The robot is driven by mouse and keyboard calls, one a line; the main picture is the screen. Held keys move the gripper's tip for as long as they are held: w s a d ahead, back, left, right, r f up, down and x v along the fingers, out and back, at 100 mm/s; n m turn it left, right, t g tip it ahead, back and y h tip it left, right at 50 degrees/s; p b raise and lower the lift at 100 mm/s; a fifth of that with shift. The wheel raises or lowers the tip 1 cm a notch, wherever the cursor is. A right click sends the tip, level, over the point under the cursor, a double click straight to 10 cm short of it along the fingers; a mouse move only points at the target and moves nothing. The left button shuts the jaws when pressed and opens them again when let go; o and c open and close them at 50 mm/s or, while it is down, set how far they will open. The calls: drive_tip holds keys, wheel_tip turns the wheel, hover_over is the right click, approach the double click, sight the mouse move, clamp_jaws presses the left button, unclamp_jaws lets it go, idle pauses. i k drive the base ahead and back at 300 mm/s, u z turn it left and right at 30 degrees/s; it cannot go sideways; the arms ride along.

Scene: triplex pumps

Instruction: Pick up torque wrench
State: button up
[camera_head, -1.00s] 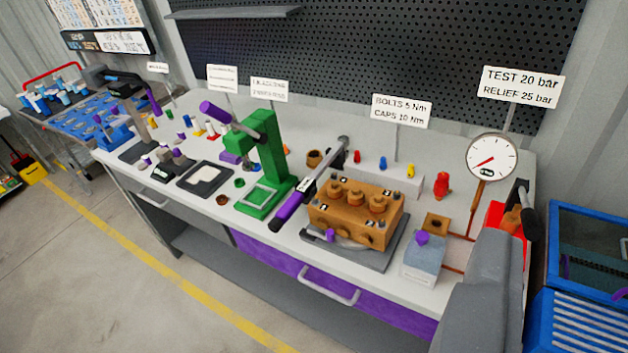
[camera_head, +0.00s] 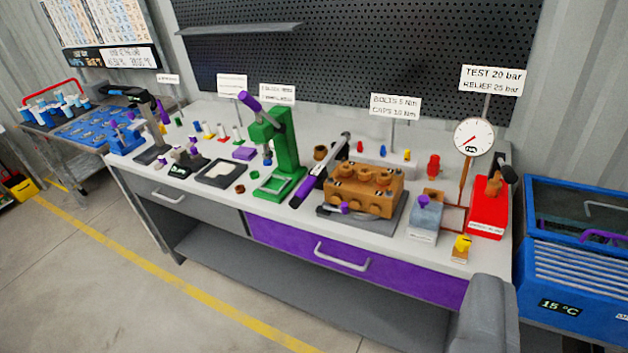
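The torque wrench (camera_head: 321,173) lies on the workbench top, between the green press and the brass pump block. It has a purple grip toward the bench's front edge and a dark shaft running back to a head near the rear. Nothing holds it. My gripper does not show in the head view. A grey part at the bottom right, probably my arm, stands in front of the bench, well apart from the wrench.
The green press (camera_head: 272,150) stands just left of the wrench. The brass pump block (camera_head: 366,188) on its dark plate is close on the right. A pressure gauge (camera_head: 474,138) and red box (camera_head: 489,212) stand further right. Open floor (camera_head: 130,290) lies in front.

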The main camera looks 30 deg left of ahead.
sight(304, 191)
drive_tip(key=z, duration=0.05)
drive_tip(key=k, duration=0.6)
drive_tip(key=u, duration=0.75)
drive_tip(key=i, duration=2.35)
drive_tip(key=z, duration=0.65)
